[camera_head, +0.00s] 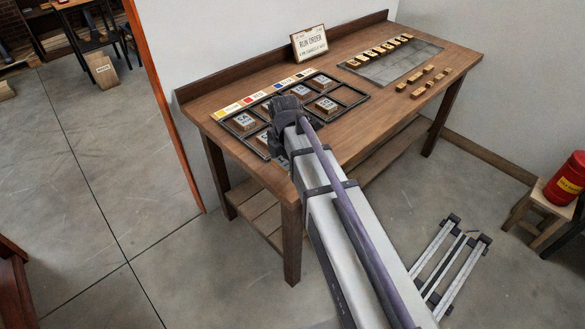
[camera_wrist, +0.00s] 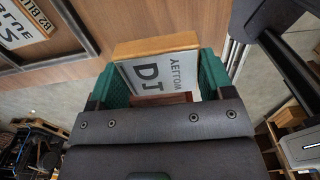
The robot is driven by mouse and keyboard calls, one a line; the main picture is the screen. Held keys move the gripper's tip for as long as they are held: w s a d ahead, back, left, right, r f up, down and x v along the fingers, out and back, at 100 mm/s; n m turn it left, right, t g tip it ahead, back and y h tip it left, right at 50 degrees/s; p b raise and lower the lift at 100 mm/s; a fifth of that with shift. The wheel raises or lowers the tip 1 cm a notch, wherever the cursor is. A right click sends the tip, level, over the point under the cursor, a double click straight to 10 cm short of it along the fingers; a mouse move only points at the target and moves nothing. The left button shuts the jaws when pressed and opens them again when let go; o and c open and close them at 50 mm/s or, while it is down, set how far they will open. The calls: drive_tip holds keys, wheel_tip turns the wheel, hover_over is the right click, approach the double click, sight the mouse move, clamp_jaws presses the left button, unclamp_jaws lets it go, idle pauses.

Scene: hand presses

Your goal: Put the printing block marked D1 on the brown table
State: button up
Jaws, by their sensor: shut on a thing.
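The printing block marked D1 (camera_wrist: 150,70) shows in the wrist view, a wooden block with a pale face reading D1 and YELLOW, upside down there. My gripper (camera_wrist: 163,78) is shut on it, with one green pad on each side. In the head view my gripper (camera_head: 284,118) is over the front part of a brown wooden table (camera_head: 355,138), and my arm hides the held block. The wrist view shows the table top (camera_wrist: 140,22) beyond the block and floor below its edge. I cannot tell the height of the block above the table.
A dark compartment tray (camera_head: 352,97) holds several marked blocks, with colour labels behind it. A sign (camera_head: 309,43) reading RUN ORDER stands at the back. A grey plate (camera_head: 405,66) and small wooden pieces lie at the right. A red canister (camera_head: 566,178) stands on a stool.

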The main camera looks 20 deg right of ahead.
wheel_tip(320, 180, down, 5)
drive_tip(key=b, duration=0.3)
drive_tip(key=shift+f+b, duration=0.1)
drive_tip(key=shift+b, duration=0.3)
drive_tip(key=shift+r+p, duration=0.3)
drive_tip(key=shift+f+b, duration=0.3)
drive_tip(key=o, duration=1)
drive_tip(key=shift+r, duration=0.1)
drive_tip(key=shift+c, duration=0.2)
